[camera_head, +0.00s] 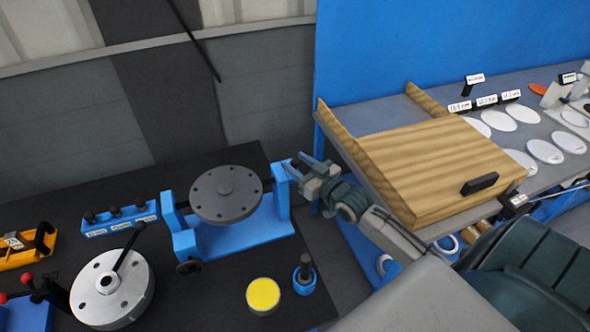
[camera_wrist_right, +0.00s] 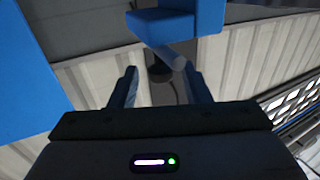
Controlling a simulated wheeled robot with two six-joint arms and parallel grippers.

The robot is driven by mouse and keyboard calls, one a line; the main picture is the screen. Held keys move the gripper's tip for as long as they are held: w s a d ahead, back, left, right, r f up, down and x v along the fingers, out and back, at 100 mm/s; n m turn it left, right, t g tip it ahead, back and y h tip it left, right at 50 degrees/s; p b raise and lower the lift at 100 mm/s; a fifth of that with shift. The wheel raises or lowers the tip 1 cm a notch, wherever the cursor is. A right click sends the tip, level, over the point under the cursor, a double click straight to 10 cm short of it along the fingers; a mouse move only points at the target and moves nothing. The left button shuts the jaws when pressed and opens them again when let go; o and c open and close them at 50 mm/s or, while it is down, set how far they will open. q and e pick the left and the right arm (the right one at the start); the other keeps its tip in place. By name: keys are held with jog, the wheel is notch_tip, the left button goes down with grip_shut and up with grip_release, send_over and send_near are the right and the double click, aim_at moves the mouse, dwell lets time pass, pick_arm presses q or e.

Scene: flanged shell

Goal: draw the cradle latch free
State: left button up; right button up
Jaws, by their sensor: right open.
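The blue cradle (camera_head: 236,236) stands on the dark bench and carries a grey round flanged disc (camera_head: 226,194) with bolt holes. The top of a blue cradle post (camera_wrist_right: 178,22) shows in the right wrist view. A grey pin (camera_wrist_right: 168,52), which looks like the latch, sticks out below that post and has a dark end. My right gripper (camera_head: 304,166) is beside the right post in the head view. In the right wrist view my right gripper (camera_wrist_right: 161,84) is open, with the pin's end near the gap between its fingers; contact is unclear. My left gripper is out of view.
A yellow-topped round can (camera_head: 263,295) and a blue cup with a dark peg (camera_head: 304,275) stand in front of the cradle. A silver flanged part (camera_head: 112,288) is at left. A wooden-topped box (camera_head: 440,165) lies right of my right gripper.

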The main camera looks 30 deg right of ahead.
jog(key=shift+w+a, duration=0.15)
jog(key=shift+w, duration=0.6)
jog(key=shift+c, duration=0.4)
